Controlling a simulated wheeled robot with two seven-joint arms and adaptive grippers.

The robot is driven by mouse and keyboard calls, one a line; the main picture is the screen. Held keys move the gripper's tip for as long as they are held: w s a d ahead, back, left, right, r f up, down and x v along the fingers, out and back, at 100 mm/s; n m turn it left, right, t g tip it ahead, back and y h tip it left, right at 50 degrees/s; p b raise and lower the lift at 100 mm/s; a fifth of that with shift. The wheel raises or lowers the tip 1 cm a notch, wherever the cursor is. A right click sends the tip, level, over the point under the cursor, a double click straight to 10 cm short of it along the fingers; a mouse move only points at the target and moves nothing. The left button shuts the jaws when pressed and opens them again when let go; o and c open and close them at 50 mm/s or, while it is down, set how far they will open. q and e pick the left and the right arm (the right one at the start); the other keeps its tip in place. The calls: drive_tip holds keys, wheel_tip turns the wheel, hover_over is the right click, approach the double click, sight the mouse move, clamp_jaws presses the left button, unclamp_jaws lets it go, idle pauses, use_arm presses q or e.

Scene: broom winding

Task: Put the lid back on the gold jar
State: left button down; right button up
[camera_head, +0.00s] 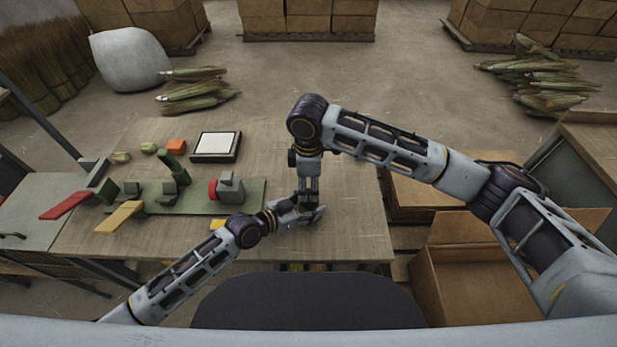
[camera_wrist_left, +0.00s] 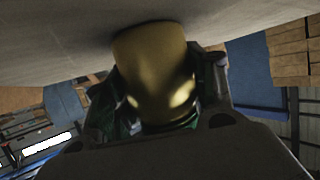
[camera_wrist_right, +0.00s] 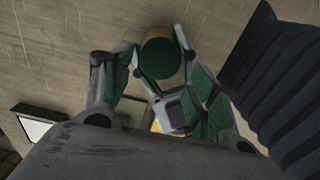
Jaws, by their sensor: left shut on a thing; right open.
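The gold jar (camera_wrist_left: 155,65) stands upright on the table in the left wrist view, with my left gripper's fingers on both sides of it. My left gripper (camera_head: 312,213) is shut on the jar. In the right wrist view the jar (camera_wrist_right: 147,41) shows a round dark green top (camera_wrist_right: 160,59); I cannot tell whether this is the lid seated on it. My right gripper (camera_wrist_right: 160,75) is open, pointing down just above the jar, with one finger on each side of the top. In the head view the grippers mostly hide the jar.
A green fixture board (camera_head: 190,206) with clamps, red and yellow levers lies left on the wooden table (camera_head: 345,215). The table's right side is clear. An open cardboard box (camera_head: 470,297) stands at right.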

sight(309, 196)
drive_tip(key=shift+f, duration=2.35)
drive_tip(key=c, duration=0.8)
drive_tip(key=o, duration=1.1)
drive_tip(key=shift+o, duration=0.2)
drive_tip(key=shift+r, duration=0.1)
wheel_tip(309, 196, up, 12)
